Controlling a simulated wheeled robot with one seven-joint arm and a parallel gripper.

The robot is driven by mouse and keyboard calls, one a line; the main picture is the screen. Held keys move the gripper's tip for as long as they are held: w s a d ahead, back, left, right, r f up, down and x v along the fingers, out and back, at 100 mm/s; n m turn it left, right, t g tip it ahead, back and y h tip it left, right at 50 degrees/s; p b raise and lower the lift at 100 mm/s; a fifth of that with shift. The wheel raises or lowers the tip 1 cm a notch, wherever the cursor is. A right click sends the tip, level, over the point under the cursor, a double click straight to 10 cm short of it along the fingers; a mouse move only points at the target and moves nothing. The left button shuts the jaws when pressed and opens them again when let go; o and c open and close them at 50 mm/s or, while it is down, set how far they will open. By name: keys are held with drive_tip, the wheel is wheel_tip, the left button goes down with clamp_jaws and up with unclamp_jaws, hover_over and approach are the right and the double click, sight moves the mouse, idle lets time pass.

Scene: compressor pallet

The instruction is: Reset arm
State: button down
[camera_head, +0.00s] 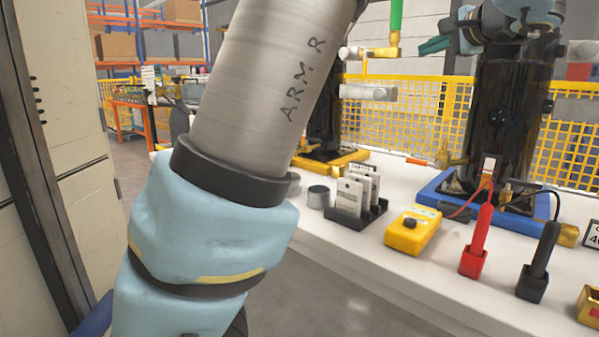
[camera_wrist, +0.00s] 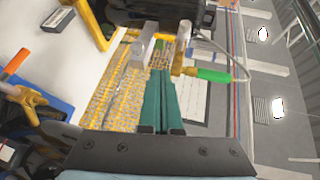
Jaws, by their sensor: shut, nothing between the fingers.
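My arm (camera_head: 262,95), a grey link marked "ARM R" with pale blue joints, crosses the left and middle of the head view. My gripper shows in the wrist view as two green fingers (camera_wrist: 161,72) lying together, with nothing between them. In the head view a green fingertip piece (camera_head: 434,45) shows at the top, beside a black compressor (camera_head: 505,110). In the wrist view the fingers point towards a metal block and a valve with a green handle (camera_wrist: 213,75). I cannot tell whether they touch.
A white table holds a yellow meter (camera_head: 412,231), a red probe (camera_head: 477,243), a black probe (camera_head: 540,262) and a card rack (camera_head: 356,208). A blue pallet (camera_head: 445,200) carries the compressor. A beige cabinet (camera_head: 62,150) stands close at left. Yellow mesh fence (camera_head: 400,120) runs behind.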

drive_tip(key=w+a+f+n+g, duration=0.1)
drive_tip(key=w+a+f+g, duration=0.1)
drive_tip(key=a+f, duration=0.45)
drive_tip(key=w+a+f+g, duration=0.1)
drive_tip(key=a+f+g, duration=0.2)
drive_tip(key=a+f, duration=0.3)
drive_tip(key=s+a+f+n+g+h, duration=0.1)
drive_tip(key=s+a+f+n+g, duration=0.1)
drive_tip(key=a+f, duration=0.3)
drive_tip(key=s+a+f+n+g, duration=0.2)
drive_tip(key=s+a+f, duration=0.2)
drive_tip(key=f, duration=0.4)
drive_tip(key=s+a+f+n+g+h, duration=0.1)
drive_tip(key=s+a+f+n+g, duration=0.1)
drive_tip(key=a+f, duration=0.4)
drive_tip(key=shift+s+a+f+h, duration=0.15)
drive_tip(key=shift+s+a+h, duration=0.2)
drive_tip(key=shift+s, duration=0.3)
drive_tip(key=s+a+f+n+g+h, duration=0.1)
drive_tip(key=s+a+f+n+h, duration=0.1)
drive_tip(key=s+a+f+n, duration=0.6)
wheel_tip(320, 180, down, 9)
drive_tip(key=s+d+m+g+b, duration=0.1)
drive_tip(key=s+d+m+b, duration=0.15)
drive_tip(key=b, duration=0.75)
wheel_tip(320, 180, up, 32)
drive_tip(key=a+p, duration=0.1)
drive_tip(key=p, duration=3.1)
drive_tip(key=shift+n, duration=0.45)
